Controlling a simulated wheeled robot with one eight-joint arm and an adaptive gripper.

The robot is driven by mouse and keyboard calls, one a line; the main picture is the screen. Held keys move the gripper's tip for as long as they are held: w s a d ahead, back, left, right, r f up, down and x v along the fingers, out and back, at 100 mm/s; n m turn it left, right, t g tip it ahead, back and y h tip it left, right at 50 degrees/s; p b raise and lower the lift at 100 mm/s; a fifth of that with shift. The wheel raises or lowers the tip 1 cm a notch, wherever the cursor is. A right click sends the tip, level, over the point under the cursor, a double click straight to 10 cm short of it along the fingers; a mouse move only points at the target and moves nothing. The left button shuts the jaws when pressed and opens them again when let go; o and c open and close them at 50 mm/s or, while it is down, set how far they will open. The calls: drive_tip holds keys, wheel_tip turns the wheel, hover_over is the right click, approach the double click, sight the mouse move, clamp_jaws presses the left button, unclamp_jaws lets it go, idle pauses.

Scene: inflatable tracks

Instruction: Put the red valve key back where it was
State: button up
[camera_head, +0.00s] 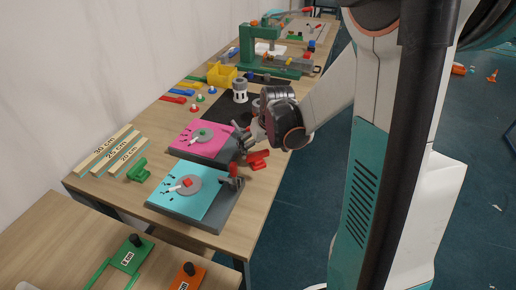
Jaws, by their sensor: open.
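A red T-like piece (258,159), which looks like the red valve key, lies on the wooden table near its right edge, right of the pink board. My gripper (240,139) is open just above and left of it, close to the pink board's right side. I cannot tell whether gripper and red piece touch. A similar green piece (138,170) lies on the table left of the cyan board. The pink board (181,144) carries a green-and-grey round part. The cyan board (166,204) carries a grey disc (194,190) with a small red block (187,182) at its middle.
A small red-topped clamp (233,174) stands at the cyan board's right corner. Labelled wooden strips (111,152) lie at the left. A yellow bin (222,75), a white-grey cylinder (240,90) and a green press (265,55) stand farther back. Nearer is another table (70,260).

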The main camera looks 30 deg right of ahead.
drive_tip(key=p+v, duration=0.1)
drive_tip(key=v, duration=0.5)
drive_tip(key=shift+r+p, duration=0.3)
drive_tip(key=shift+p, duration=0.1)
drive_tip(key=shift+s, duration=0.1)
drive_tip(key=shift+c, duration=0.5)
